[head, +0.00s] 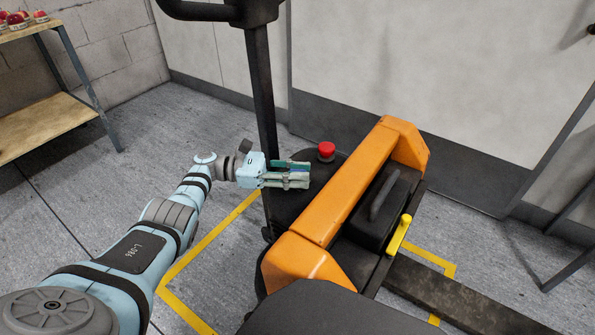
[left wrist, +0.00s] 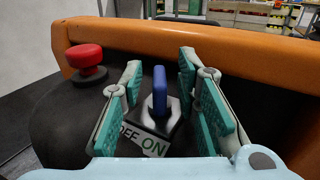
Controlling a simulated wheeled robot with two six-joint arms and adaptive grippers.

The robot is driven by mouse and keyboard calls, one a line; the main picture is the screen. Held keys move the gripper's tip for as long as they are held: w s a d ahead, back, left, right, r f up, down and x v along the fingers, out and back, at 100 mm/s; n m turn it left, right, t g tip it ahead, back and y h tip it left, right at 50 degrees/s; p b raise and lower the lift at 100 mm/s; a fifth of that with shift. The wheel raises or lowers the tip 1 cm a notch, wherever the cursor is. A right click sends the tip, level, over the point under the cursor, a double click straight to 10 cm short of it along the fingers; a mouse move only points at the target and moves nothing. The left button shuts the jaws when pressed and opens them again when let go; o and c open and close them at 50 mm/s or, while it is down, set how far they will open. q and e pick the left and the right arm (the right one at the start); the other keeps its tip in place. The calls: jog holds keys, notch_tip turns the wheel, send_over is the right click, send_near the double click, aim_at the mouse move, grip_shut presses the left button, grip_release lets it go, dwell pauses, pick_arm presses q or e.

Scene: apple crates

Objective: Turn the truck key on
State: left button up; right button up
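The pallet truck has an orange frame (head: 325,205) and a black top, with the key switch on it. The blue key (left wrist: 159,92) stands upright in a black square base in the left wrist view. A white label (left wrist: 145,142) in front reads ON, with OFF partly covered. My left gripper (head: 303,174) is over the black top; in the left wrist view its teal-padded fingers (left wrist: 160,84) are open on both sides of the key, with gaps showing. Which label the key is turned to, I cannot tell. My right gripper is not in view.
A red mushroom button (head: 326,150) is just beyond the left gripper; it is at left in the left wrist view (left wrist: 85,58). The truck's dark upright post (head: 262,100) rises beside the wrist. A wooden shelf (head: 40,122) is at far left, and a wall is behind.

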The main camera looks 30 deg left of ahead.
aim_at(298, 170)
pick_arm(q)
jog(key=shift+r, duration=0.15)
notch_tip(298, 170, up, 10)
jog(key=shift+f, duration=0.15)
jog(key=shift+a, duration=0.1)
